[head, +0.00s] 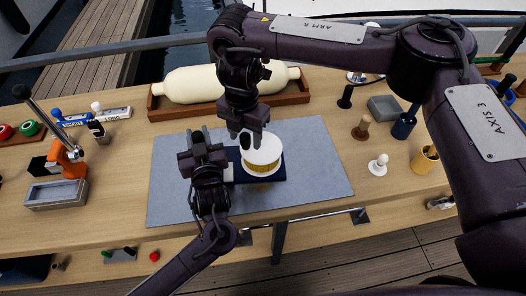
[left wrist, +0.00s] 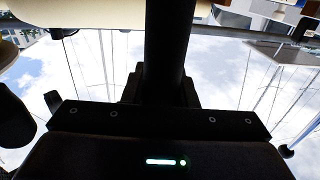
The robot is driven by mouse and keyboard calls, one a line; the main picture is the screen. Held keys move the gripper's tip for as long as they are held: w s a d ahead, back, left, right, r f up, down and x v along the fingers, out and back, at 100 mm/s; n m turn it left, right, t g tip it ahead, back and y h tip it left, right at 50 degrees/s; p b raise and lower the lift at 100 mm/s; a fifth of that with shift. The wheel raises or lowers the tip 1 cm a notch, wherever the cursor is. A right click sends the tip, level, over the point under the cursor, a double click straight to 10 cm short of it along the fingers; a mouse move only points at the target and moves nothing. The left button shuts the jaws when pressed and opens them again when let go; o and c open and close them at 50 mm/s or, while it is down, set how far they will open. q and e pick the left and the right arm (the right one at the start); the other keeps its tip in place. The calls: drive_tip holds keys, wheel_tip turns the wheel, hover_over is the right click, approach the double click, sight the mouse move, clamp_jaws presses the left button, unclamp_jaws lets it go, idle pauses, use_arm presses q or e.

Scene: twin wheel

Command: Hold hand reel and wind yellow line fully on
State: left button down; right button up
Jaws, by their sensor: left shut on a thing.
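The hand reel (head: 263,150) has a white round face, with yellow line showing around its lower side. It sits over a dark blue block (head: 270,179) on the grey mat. My left gripper (head: 222,165) is at the reel's left side, shut on the reel; its fingers hide the part held. In the left wrist view a dark upright bar (left wrist: 168,50) stands at the middle; I cannot tell what it is. My right gripper (head: 246,136) is over the left part of the white face, by a small dark knob. Whether its jaws are closed is too small to tell.
The grey mat (head: 315,165) is clear right of the reel. A cream fender (head: 195,84) lies in a wooden tray behind. An orange tool (head: 67,158) and grey tray (head: 56,195) stand left. A white knob-like piece (head: 378,166) and yellow cup (head: 425,159) stand right.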

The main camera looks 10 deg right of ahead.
use_arm(q)
drive_tip(key=shift+f, duration=0.15)
use_arm(e)
wheel_tip(320, 180, up, 12)
idle(0.5)
use_arm(q)
drive_tip(key=c, duration=1.1)
unclamp_jaws()
drive_tip(key=s, duration=0.4)
drive_tip(key=s+d, duration=0.1)
drive_tip(key=s, duration=0.7)
drive_tip(key=shift+d, duration=0.35)
